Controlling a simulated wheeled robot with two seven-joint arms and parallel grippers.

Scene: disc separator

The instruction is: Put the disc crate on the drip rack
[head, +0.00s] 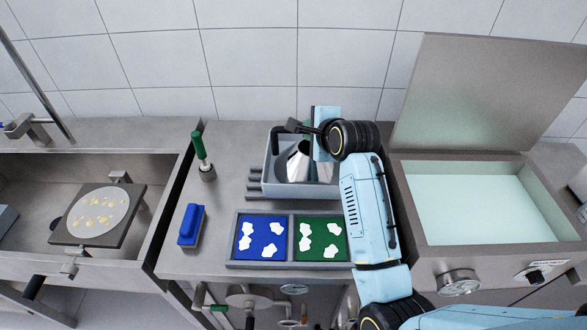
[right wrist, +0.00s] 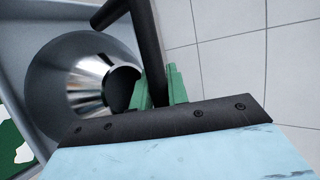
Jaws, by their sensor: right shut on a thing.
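The disc crate (head: 270,178) is a grey box at the back middle of the bench, holding shiny metal cone discs (head: 294,165); a cone (right wrist: 85,85) shows inside it in the right wrist view. A black bar handle (head: 291,128) rises above the crate. My right gripper (right wrist: 160,85) has its green fingers shut on this handle (right wrist: 148,50). In the head view its fingertips are mostly hidden. Dark rods (head: 254,184), which look like the drip rack, stick out left from beneath the crate. I cannot tell whether the crate touches them. My left gripper is not in view.
A tray (head: 232,246) with blue and green mats bearing white pieces lies in front. A blue brush (head: 190,226) and green-handled tool (head: 199,146) stand left. A sink (head: 36,180) is far left; an open-lidded bath (head: 413,213) is right.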

